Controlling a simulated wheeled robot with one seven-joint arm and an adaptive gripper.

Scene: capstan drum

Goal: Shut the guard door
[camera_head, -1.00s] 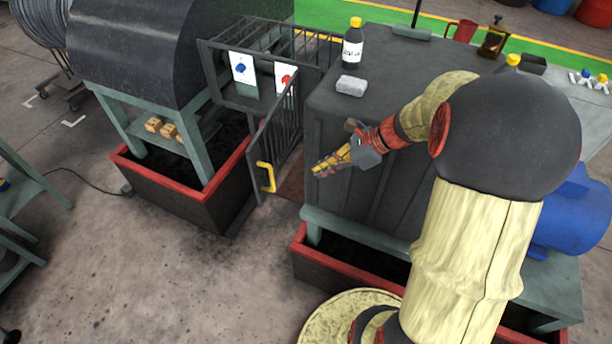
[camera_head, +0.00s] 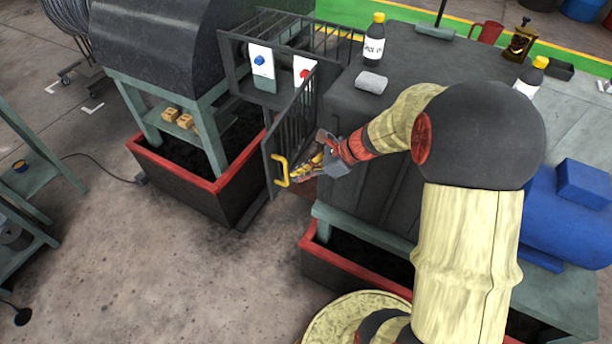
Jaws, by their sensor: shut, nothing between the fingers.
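The guard door (camera_head: 289,130) is a dark barred panel. It stands swung out from the dark guard cage (camera_head: 300,32), between the drum machine and the grey cabinet. Its yellow handle (camera_head: 281,171) is at the lower front end. My gripper (camera_head: 296,176) is shut and empty, with its fingertips at the right side of the door, close beside the handle. I cannot tell whether they touch it.
The grey cabinet (camera_head: 345,120) stands right of the door, with a bottle (camera_head: 374,42) and a grey block (camera_head: 371,83) on top. Left is the drum machine (camera_head: 165,40) over a red-rimmed tray (camera_head: 180,176). Open floor (camera_head: 150,270) lies in front. A blue motor (camera_head: 565,215) is at right.

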